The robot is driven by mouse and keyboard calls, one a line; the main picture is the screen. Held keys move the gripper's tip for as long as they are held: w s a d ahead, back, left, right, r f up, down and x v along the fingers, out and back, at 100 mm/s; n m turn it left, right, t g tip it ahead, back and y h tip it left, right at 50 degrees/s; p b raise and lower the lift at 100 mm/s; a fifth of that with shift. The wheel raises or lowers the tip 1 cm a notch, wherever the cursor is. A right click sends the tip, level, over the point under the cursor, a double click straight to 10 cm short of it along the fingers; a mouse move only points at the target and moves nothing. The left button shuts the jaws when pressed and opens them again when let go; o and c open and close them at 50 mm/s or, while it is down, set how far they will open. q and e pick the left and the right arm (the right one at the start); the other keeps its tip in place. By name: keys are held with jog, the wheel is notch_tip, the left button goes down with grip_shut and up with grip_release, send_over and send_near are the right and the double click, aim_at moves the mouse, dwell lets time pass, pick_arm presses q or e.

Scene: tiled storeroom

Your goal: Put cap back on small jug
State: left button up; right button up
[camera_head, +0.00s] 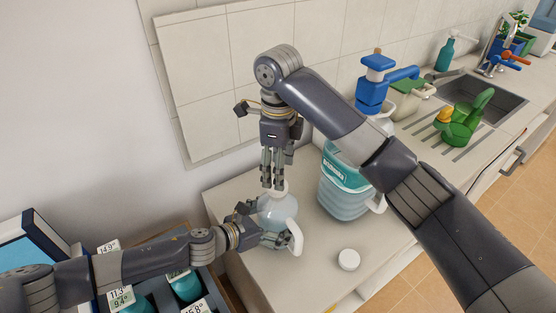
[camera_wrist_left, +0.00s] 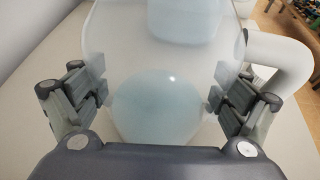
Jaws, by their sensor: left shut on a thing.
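The small jug (camera_head: 276,211), pale, translucent and with a white handle, stands on the counter. My left gripper (camera_head: 265,232) is shut on its body from the front left. In the left wrist view the fingers press both sides of the jug (camera_wrist_left: 160,60), whose handle is at the right. My right gripper (camera_head: 272,185) points down at the jug's top. A whitish part shows beside its fingertips; I cannot tell whether it is the neck or a cap, or whether the fingers hold it. A round white cap (camera_head: 348,260) lies on the counter to the right.
A large water jug (camera_head: 345,190) with a blue pump (camera_head: 375,85) stands right of the small jug, partly behind my right arm. A drawer or crate (camera_head: 205,285) with price-tagged bottles is at the lower left. Counter (camera_head: 300,285) is free around the white cap.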

pick_arm(q)
jog(key=shift+f, duration=0.15)
pick_arm(e)
jog(key=n, duration=0.6)
jog(key=shift+a+r, duration=0.2)
jog(key=shift+r, duration=0.15)
jog(key=n, duration=0.5)
jog(key=shift+a+r, duration=0.1)
jog(key=shift+r, duration=0.1)
jog(key=n, duration=0.5)
jog(key=shift+a+r, duration=0.1)
jog(key=shift+r, duration=0.1)
jog(key=n, duration=0.4)
jog(key=shift+r+n, duration=0.15)
jog(key=shift+n, duration=0.25)
jog(key=n, duration=0.4)
jog(key=shift+r+n, duration=0.15)
jog(key=shift+n, duration=0.25)
jog(key=n, duration=0.6)
jog(key=shift+r, duration=0.2)
jog(key=n, duration=0.4)
jog(key=shift+r+n, duration=0.15)
jog(key=shift+n, duration=0.25)
jog(key=n, duration=0.5)
jog(key=shift+d+r, duration=0.1)
jog(key=shift+d, duration=0.2)
